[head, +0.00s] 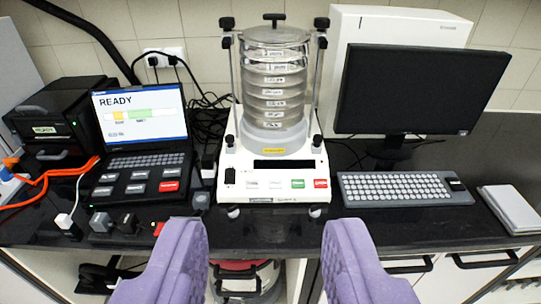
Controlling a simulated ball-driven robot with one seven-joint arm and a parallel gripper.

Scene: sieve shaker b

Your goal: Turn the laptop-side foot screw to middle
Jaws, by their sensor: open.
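The sieve shaker (272,172) stands on the black bench with a stack of clear sieves (274,85) clamped between two posts. Its white base has two foot screws under the front edge. The laptop-side foot screw (233,212) is at the front left corner, and the other foot screw (314,211) is at the front right. The laptop (140,120) stands open to the left, its screen reading READY. My gripper (264,228) is open and empty, its two purple fingers in front of the bench edge, below the shaker in the picture. The foot screw's turn position is too small to tell.
A monitor (420,90) and keyboard (405,188) stand right of the shaker, with a notebook (511,208) at the far right. A black printer-like box (58,115) and orange cable (50,172) are at left. Small plugs (128,222) lie near the front edge.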

